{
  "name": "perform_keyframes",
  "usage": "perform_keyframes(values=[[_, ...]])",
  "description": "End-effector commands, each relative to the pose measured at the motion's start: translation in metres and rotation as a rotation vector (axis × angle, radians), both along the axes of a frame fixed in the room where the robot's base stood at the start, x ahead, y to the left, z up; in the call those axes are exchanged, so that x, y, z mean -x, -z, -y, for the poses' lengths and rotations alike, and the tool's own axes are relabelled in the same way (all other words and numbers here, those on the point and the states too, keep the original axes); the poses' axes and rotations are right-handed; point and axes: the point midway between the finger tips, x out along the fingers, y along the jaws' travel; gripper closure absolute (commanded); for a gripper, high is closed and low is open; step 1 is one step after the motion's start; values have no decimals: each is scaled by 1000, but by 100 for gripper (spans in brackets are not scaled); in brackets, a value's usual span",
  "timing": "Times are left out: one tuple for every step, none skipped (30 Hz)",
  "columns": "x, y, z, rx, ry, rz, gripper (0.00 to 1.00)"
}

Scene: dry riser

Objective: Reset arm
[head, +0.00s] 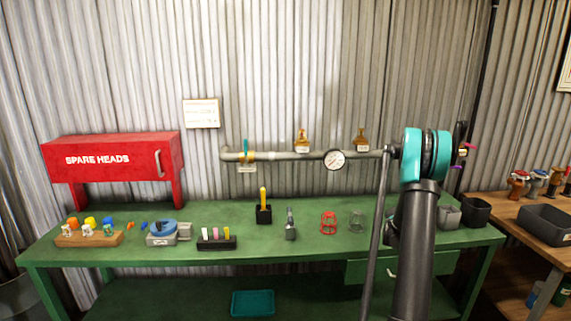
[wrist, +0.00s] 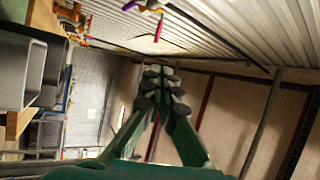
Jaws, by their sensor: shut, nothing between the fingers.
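My gripper (wrist: 160,76) shows in the wrist view with its two green fingers and dark pads drawn together at the tips, nothing between them. It points into open space toward a plain wall. In the head view my raised arm, with a teal joint, stands at the right in front of the bench, and I cannot make out the fingers there. The green bench (head: 300,250) lies behind and to the left of the arm. The arm covers part of the wall pipe (head: 285,155).
A red spare heads cabinet (head: 115,160), a wooden block (head: 90,240), a blue vise (head: 163,230) and a red cage (head: 328,222) stand on the bench. A pressure gauge (head: 334,160) sits on the pipe. Grey bins (wrist: 20,70) lie close at left in the wrist view.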

Motion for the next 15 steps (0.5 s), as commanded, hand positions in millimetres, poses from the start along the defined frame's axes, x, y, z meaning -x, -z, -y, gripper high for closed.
perform_keyframes(values=[[-5, -7, -12, 9, -33, -26, 100], [-7, -11, -18, 16, -53, -42, 100], [-11, -16, -28, 26, -82, -67, 100], [-15, -19, -37, 34, -107, -88, 100], [-17, -23, -46, 43, -132, -110, 100], [-21, -28, -60, 56, -170, -143, 100], [-24, -32, -72, 68, -202, -172, 100], [-26, -36, -84, 80, -235, -204, 100], [-29, -40, -103, 98, -283, -250, 100], [-30, -43, -118, 113, -321, -287, 100], [-30, -44, -134, 128, -359, -326, 100], [-29, -46, -154, 148, -408, -377, 100], [-28, -45, -169, 162, -445, -417, 100], [-25, -45, -185, 179, -481, -458, 100], [-21, -43, -205, 200, -527, -512, 100]])
